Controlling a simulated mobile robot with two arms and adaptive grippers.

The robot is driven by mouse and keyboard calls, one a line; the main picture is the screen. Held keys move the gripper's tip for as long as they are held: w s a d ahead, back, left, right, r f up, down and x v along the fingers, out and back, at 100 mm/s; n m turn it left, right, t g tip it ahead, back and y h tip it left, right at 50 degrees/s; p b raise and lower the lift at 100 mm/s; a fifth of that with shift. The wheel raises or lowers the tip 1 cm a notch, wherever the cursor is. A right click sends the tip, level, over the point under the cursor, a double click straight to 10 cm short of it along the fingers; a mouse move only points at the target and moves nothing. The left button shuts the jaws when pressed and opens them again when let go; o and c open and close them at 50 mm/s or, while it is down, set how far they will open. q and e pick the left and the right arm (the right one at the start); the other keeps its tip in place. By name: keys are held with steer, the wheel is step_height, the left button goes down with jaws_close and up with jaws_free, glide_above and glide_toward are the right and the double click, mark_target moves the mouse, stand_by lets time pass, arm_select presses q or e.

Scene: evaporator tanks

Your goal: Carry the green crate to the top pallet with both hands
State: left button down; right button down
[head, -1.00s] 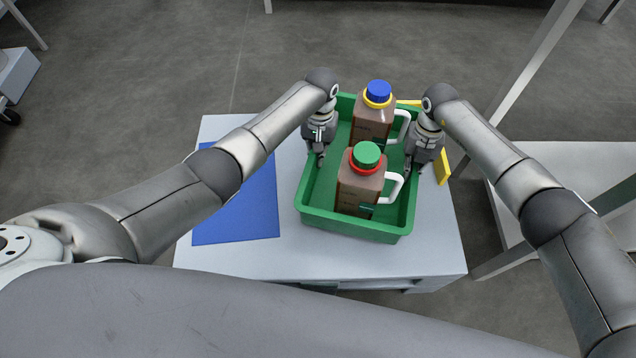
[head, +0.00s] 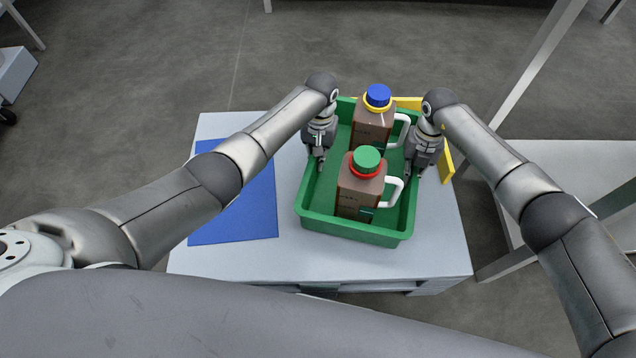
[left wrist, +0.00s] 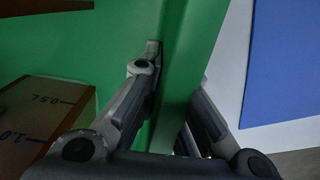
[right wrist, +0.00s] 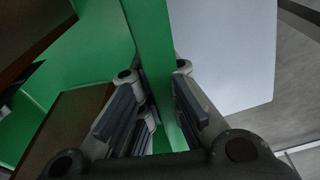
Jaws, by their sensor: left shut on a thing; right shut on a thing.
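The green crate (head: 350,231) is in front of me over a pale table. It holds two brown jugs with white handles, one with a green cap (head: 360,190) and one with a blue cap (head: 372,125). My left gripper (head: 318,160) is shut on the crate's left wall, which also shows between its fingers in the left wrist view (left wrist: 187,55). My right gripper (head: 412,168) is shut on the right wall, seen also in the right wrist view (right wrist: 152,45). The crate looks level. Whether its underside touches the table is hidden.
The pale table top (head: 300,262) carries a blue mat (head: 250,205) at left. A yellow mat (head: 446,162) shows partly behind and right of the crate. A white surface with posts (head: 570,165) stands at right. Grey floor (head: 170,60) lies open behind.

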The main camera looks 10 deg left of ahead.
arm_select(q)
steer(key=shift+w+f+b, duration=0.15)
steer(key=shift+f+b, duration=0.25)
steer(key=shift+b, duration=0.2)
arm_select(e)
steer(key=shift+w+f, duration=0.2)
steer(key=shift+f, duration=0.2)
arm_select(q)
steer(key=c, duration=2.1)
jaws_free()
steer(key=shift+f, duration=0.3)
arm_select(e)
steer(key=c, duration=2.1)
jaws_free()
steer(key=shift+s+f, duration=0.15)
steer(key=shift+f, duration=0.15)
arm_select(q)
steer(key=o, duration=0.5)
steer(key=shift+s+r, duration=0.25)
steer(key=shift+c, duration=0.2)
arm_select(e)
steer(key=o, duration=0.5)
steer(key=shift+s+r, duration=0.1)
steer(key=shift+r, duration=0.15)
steer(key=shift+c, duration=0.2)
steer(key=shift+f, duration=0.1)
